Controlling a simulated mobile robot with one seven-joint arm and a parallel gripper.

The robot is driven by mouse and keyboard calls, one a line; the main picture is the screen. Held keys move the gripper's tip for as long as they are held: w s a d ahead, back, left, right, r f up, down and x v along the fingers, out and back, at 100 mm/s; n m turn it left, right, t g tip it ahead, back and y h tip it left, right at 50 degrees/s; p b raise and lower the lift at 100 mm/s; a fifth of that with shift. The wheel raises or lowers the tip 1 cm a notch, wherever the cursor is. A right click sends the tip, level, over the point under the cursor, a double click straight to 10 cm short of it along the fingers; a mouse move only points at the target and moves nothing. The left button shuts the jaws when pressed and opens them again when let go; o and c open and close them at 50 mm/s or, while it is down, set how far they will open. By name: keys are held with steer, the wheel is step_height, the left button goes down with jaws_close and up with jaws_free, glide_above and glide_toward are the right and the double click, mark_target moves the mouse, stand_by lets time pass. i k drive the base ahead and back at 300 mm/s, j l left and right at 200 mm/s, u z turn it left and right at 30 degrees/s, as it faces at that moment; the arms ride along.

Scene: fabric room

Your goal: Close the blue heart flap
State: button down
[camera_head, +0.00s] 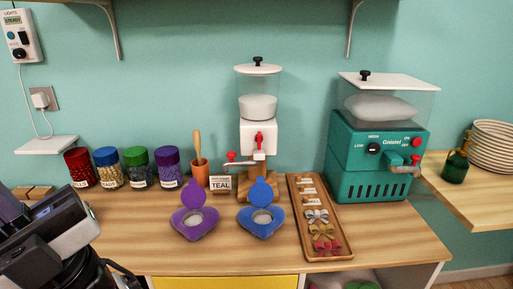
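The blue heart (278,229) lies on the wooden counter near its front edge, point toward me. Its round blue flap (262,192) stands raised at the back, so the pale round opening in the heart is uncovered. The end of my arm, with my gripper (50,238), is at the lower left, well apart from the blue heart. Its fingertips cannot be made out, so whether it is open or shut does not show.
A purple heart (194,232) with its flap up sits left of the blue one. A wooden tray (342,247) of bows lies close on the right. A white dispenser (258,137) stands behind, a teal machine (372,184) at right. Jars line the back left.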

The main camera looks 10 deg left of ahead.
mark_target(261, 195)
steer(key=i+l, duration=0.1)
steer(key=l, duration=0.35)
steer(key=i+l, duration=0.1)
steer(key=l, duration=0.3)
steer(key=i+l, duration=0.1)
steer(key=l, duration=0.35)
steer(key=i+l+u, duration=0.1)
steer(key=l, duration=0.35)
